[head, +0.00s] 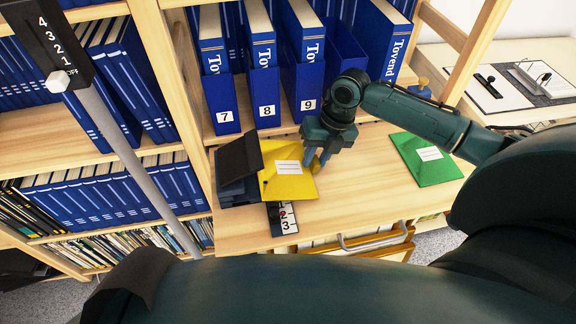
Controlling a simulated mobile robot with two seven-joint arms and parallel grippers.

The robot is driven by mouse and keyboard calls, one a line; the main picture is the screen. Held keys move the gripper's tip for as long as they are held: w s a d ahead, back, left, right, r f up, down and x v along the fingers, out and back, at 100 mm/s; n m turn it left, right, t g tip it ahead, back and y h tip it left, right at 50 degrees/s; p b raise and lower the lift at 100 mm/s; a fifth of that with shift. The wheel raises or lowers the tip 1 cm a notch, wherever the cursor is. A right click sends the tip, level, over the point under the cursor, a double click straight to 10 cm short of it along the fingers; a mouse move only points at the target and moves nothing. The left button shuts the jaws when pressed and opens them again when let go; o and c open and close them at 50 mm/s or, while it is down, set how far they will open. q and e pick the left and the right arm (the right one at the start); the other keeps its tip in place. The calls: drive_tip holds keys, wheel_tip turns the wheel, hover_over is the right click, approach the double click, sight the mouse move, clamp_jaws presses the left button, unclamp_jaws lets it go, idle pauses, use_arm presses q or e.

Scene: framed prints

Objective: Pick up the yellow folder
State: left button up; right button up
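The yellow folder (285,184) has a white label. It lies tilted on the wooden desk surface, beside and partly against a dark stack. My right gripper (317,160) points down at the folder's upper right edge, with its blue fingertips at or very near that edge. I cannot tell whether the fingers are closed on it. My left gripper is not in view.
A green folder (426,158) lies on the desk (360,190) to the right. Dark boxes (237,175) are left of the yellow folder. Blue binders numbered 7 (226,115), 8 (266,110) and 9 (308,104) stand behind. A numbered card (288,222) lies in front.

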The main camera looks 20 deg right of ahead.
clamp_jaws()
idle(0.3)
